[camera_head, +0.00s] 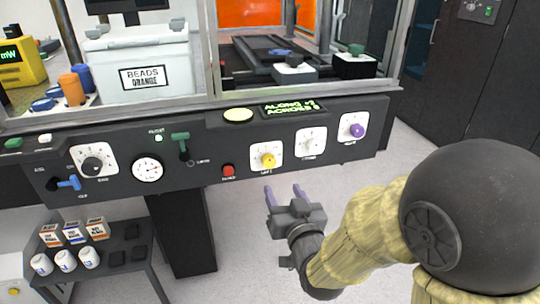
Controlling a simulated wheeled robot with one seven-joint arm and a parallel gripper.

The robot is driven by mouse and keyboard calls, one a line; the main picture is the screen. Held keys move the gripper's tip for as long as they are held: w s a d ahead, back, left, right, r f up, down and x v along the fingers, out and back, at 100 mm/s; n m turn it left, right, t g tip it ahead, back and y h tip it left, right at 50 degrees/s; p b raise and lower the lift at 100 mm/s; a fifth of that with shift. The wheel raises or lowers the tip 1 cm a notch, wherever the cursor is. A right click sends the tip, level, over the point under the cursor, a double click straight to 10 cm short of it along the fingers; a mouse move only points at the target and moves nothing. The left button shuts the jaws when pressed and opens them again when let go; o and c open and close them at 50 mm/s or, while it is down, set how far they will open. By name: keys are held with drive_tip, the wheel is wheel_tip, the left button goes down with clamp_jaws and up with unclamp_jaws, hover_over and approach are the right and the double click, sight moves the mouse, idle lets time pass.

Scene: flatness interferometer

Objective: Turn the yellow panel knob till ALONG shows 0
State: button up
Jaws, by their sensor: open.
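The yellow knob (268,160) sits on a white square plate on the sloped dark front panel (215,170). The small display (294,108) above it has green text: the top line reads ALONG with what looks like +2, and the line below reads ACROSS with a digit that looks like 0. My gripper (283,191) is below and slightly right of the yellow knob in the picture. Its two purple-grey fingers are spread, point up toward the panel and hold nothing. The fingers look apart from the knob.
A white knob (309,147) and a purple knob (357,131) are right of the yellow one. A red button (228,170) is close on its left. A green lever (181,142), a dial gauge (148,169) and a black knob (93,164) are farther left. A shelf cart (112,241) stands lower left.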

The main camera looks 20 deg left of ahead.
sight(270, 164)
drive_tip(key=p+x, duration=0.3)
drive_tip(key=x, duration=0.8)
drive_tip(key=shift+w+a+p, duration=0.15)
drive_tip(key=shift+w+p, duration=0.2)
drive_tip(key=shift+p, duration=0.05)
drive_tip(key=c, duration=1)
